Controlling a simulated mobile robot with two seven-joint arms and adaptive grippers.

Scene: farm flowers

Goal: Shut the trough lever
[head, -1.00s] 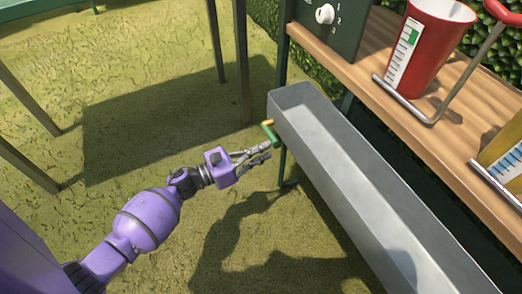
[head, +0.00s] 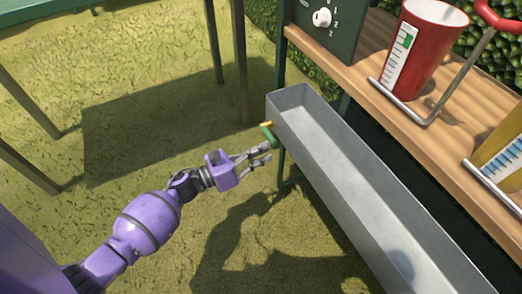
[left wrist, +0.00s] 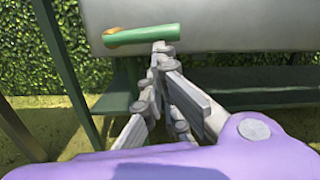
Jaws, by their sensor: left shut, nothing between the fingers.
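In the left wrist view the lever (left wrist: 145,36) lies nearly level across the trough's wall. My left gripper (head: 269,153) is shut and empty, just below the lever in the head view. In the left wrist view its fingertips (left wrist: 161,48) are right under the lever's green part; I cannot tell whether they touch it. My right gripper is out of view.
A wooden shelf (head: 452,135) runs beside the trough, with a red measuring cup (head: 430,45), a yellow cup (head: 505,150) and a dark green box with a white dial (head: 322,18). Green legs stand under the trough. Grass to the left is open, past metal posts.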

